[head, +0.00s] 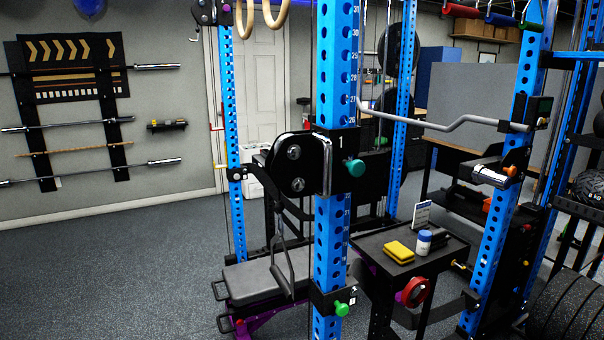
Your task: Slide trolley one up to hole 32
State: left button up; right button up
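Trolley one (334,150) is a black carriage marked "1" around the near blue upright (337,62). A black pulley plate (291,166) sticks out on its left, with a silver handle (327,165) beside the upright. A teal knob (356,167) is on its right front. White hole numbers run up the upright, seemingly 26 just above the trolley to 31 at the picture's top edge. Hole 32 is not in view. Neither of my grippers is in view.
A lower bracket with a green knob (341,309) sits on the same upright. A bench (262,281) stands to the left. A small black table (379,243) holds a yellow item, a bottle and a card. A grey bar (450,122) juts across at right. Floor at left is clear.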

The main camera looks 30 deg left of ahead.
aim_at(303, 164)
jog(key=u, duration=0.95)
